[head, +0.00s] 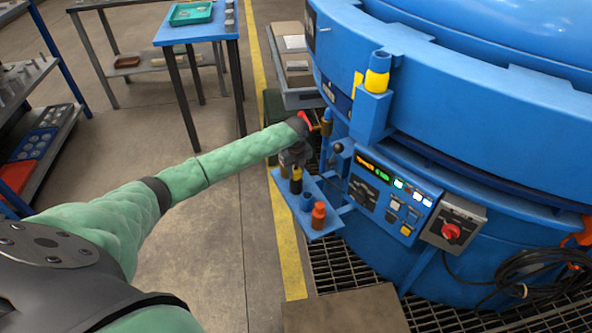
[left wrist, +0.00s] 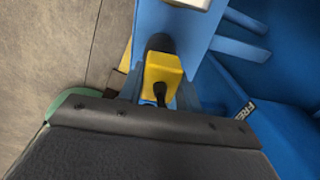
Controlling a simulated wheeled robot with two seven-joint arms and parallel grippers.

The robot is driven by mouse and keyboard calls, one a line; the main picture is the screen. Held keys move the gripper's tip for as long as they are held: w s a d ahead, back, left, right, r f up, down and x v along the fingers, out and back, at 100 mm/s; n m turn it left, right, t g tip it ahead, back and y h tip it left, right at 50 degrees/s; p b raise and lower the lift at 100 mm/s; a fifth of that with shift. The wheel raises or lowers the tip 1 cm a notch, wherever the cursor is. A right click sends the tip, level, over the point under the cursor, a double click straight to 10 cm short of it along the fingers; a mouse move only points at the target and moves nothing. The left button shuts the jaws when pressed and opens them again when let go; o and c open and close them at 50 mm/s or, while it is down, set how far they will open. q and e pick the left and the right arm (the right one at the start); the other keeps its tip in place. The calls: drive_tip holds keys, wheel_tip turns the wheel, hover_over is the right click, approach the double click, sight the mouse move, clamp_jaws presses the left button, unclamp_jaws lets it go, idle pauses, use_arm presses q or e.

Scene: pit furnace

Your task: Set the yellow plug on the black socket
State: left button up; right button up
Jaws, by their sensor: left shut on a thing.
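My left gripper (head: 293,160) hangs down from the wrist over the small blue shelf on the furnace's side. It is shut on the yellow plug (head: 296,172), which shows small just under the jaws. In the left wrist view the yellow plug (left wrist: 162,70) is a squarish yellow block with a dark part on its near side. The black socket (head: 296,187) is directly below the plug on the shelf, and a dark round part (left wrist: 160,43) shows beyond the plug in the left wrist view. I cannot tell whether plug and socket touch. My right gripper is out of view.
The blue shelf (head: 331,224) also bears a blue socket (head: 307,201) and an orange-red piece (head: 318,215). The control panel (head: 390,198) and a dark-knobbed lever (head: 337,148) are close on the right. A yellow-and-blue fitting (head: 377,72) stands above. Floor left of the shelf is clear.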

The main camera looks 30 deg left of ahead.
use_arm(q)
drive_tip(key=shift+p, duration=0.7)
idle(0.6)
drive_tip(key=shift+f, duration=0.6)
idle(0.5)
drive_tip(key=o, duration=0.7)
